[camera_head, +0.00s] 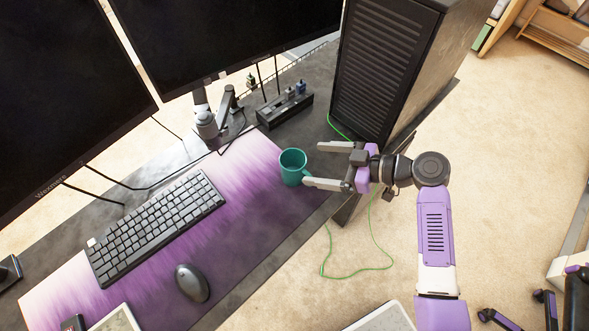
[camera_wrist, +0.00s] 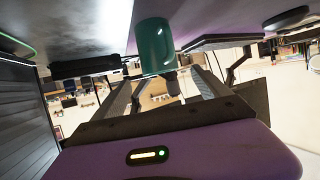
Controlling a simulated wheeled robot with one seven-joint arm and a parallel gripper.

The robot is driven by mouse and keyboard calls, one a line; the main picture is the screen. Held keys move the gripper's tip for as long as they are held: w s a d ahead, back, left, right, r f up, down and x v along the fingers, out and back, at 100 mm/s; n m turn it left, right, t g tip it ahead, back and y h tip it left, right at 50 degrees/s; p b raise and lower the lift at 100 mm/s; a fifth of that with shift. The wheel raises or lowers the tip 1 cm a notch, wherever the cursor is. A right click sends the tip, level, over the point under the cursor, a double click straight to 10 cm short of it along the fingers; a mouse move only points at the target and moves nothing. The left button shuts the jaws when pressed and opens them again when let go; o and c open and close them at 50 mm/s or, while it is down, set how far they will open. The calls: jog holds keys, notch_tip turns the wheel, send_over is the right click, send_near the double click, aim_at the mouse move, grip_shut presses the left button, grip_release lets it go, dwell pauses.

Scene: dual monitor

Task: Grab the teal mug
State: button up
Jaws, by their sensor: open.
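The teal mug (camera_head: 292,166) stands upright on the purple and white desk mat (camera_head: 150,258), near its right end. In the wrist view the mug (camera_wrist: 154,48) is ahead of the fingers, near the top middle. My gripper (camera_head: 312,165) is open and reaches in from the right. Its two fingers point left at the mug, with one fingertip toward the back and the other toward the front. The near fingertip is close to the mug's right side; I cannot tell whether they touch. The gripper (camera_wrist: 160,90) shows no object held between its fingers in the wrist view.
A black computer tower (camera_head: 385,70) stands just behind my gripper. A keyboard (camera_head: 157,225) and a mouse (camera_head: 192,283) lie left of the mug. Two monitors (camera_head: 60,90) and a black desk box (camera_head: 284,107) stand at the back. A green cable (camera_head: 357,268) hangs by the desk's right edge.

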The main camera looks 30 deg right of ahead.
aim_at(283, 160)
jog(key=p+x, duration=0.1)
jog(key=x, duration=0.6)
jog(key=shift+w+a+f+p, duration=0.1)
jog(key=shift+w+p, duration=0.05)
jog(key=shift+p, duration=0.2)
jog(key=shift+c, duration=0.5)
jog(key=c, duration=1.5)
jog(key=shift+c, duration=0.6)
